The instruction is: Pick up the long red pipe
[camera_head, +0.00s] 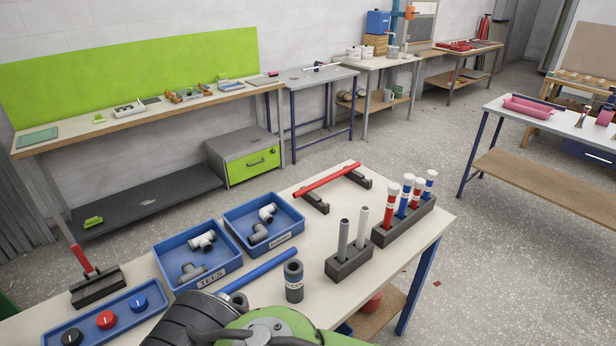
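A long red pipe (327,179) lies across two dark cradles (313,200) near the far edge of the pale table in front of me. It runs from lower left to upper right, and nothing stands directly over it. A shorter red pipe with a white cap (391,205) stands upright in a dark rack to the right, beside blue ones and another red one. Green and dark parts of my arm show at the bottom edge. My gripper's fingers are not in view.
Blue trays (240,263) of fittings sit to the left. A blue pipe (262,268) and a dark cylinder (293,284) are nearer me. Table around the cradles is mostly clear.

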